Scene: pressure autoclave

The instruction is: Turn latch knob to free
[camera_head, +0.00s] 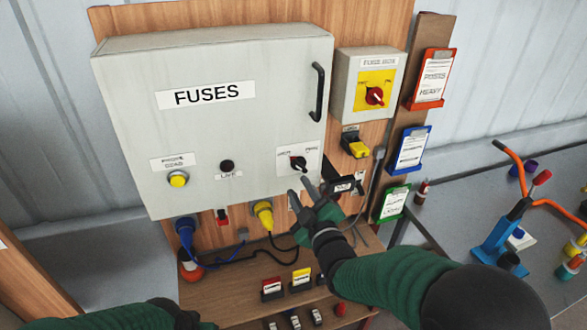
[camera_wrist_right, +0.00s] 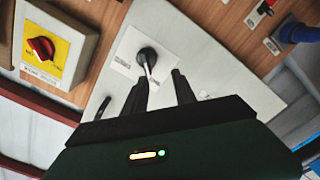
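The latch knob (camera_head: 298,163) is a small black rotary knob with a pale pointer on a white label plate, low right on the door of the grey FUSES box (camera_head: 120,100). In the right wrist view the knob (camera_wrist_right: 147,55) lies just beyond the fingertips, nearer the left finger, with its pale pointer directed down toward the fingers. My right gripper (camera_head: 299,189) is open and empty, just below the knob, with its fingers pointing up at the door. It also shows in the right wrist view (camera_wrist_right: 160,80). I see only part of my left arm at the bottom left; its gripper is out of view.
A black door handle (camera_head: 317,92) stands above the knob. A box with a red switch (camera_head: 374,96) is to the right. Blue (camera_head: 186,233) and yellow (camera_head: 263,214) plugs hang below the box. A bench with an orange-handled blue tool (camera_head: 505,230) stands at right.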

